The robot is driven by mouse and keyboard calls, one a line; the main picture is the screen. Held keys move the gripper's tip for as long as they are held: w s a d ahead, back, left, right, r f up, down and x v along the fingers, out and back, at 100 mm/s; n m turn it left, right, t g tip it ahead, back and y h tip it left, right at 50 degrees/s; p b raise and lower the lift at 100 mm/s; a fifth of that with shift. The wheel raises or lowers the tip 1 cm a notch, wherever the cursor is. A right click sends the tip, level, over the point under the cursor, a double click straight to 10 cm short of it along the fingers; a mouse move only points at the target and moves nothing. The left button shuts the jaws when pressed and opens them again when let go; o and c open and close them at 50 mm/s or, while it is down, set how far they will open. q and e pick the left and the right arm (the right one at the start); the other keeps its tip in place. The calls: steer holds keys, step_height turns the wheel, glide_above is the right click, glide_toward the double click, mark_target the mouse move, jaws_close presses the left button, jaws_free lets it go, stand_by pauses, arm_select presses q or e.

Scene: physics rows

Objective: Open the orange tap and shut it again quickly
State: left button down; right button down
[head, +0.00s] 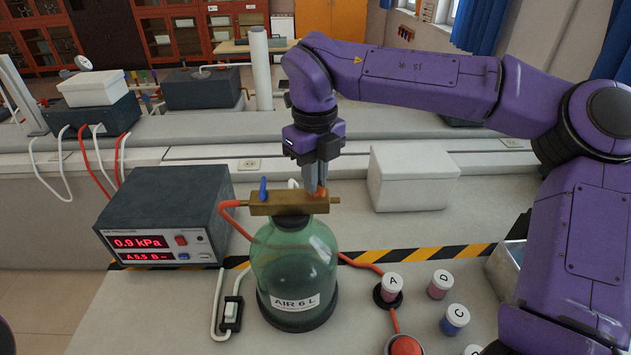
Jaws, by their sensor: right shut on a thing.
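The orange tap (321,193) sits at the right end of a brass block (288,204) on top of a green glass bottle (294,262) labelled AIR 6 L. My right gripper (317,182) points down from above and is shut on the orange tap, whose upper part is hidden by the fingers. A blue tap (263,190) stands upright at the left end of the block. The pressure meter (166,222) at left reads 0.9 kPa in red, with a second line that looks like A 5.5 B --. My left gripper is not in view.
A red hose (232,207) joins the meter side to the block. Lidded jars A (391,287), D (440,285) and C (455,319) stand at right, near a red button (405,346). A switch (231,312) lies left of the bottle. A white box (412,175) stands behind.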

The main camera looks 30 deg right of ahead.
steer(key=shift+f, duration=0.15)
steer(key=m+b, duration=0.1)
steer(key=m, duration=0.1)
steer(key=m+b, duration=0.4)
steer(key=shift+f, duration=0.35)
steer(key=c, duration=1.5)
jaws_free()
steer(key=shift+r+m, duration=0.4)
steer(key=shift+o, duration=0.7)
steer(key=shift+r, duration=0.15)
steer(key=shift+r+p, duration=0.3)
steer(key=shift+p, duration=0.15)
step_height(320, 180, up, 8)
steer(key=p, duration=0.7)
steer(key=shift+r, duration=0.15)
